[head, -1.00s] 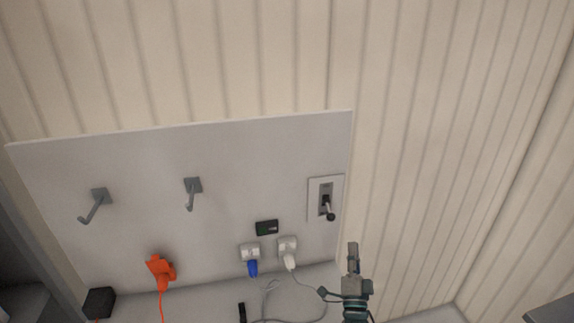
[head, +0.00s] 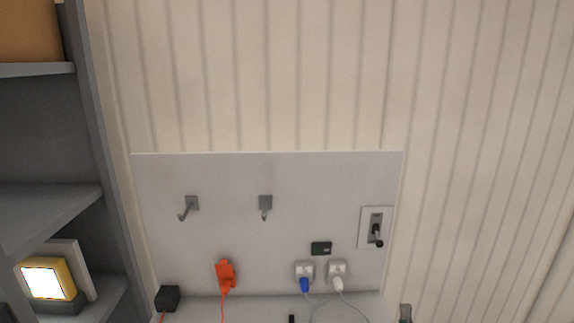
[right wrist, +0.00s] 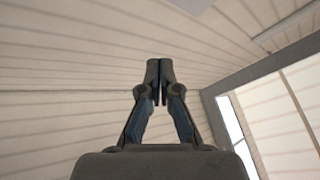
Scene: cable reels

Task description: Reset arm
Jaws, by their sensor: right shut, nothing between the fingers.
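My right gripper (head: 405,312) shows only as a fingertip at the bottom edge of the head view, right of the wall panel. In the right wrist view my right gripper (right wrist: 159,68) is shut, its fingertips together with nothing between them. It points toward plain ribbed wall and touches nothing that I can see. My left gripper is in neither current view.
A pale panel (head: 230,175) on the ribbed wall holds two hooks, a lever switch (head: 376,230), an orange plug (head: 226,273), a blue plug (head: 304,284) and a white plug (head: 338,283). A black box (head: 167,298) sits below. Grey shelves (head: 50,205) stand at left.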

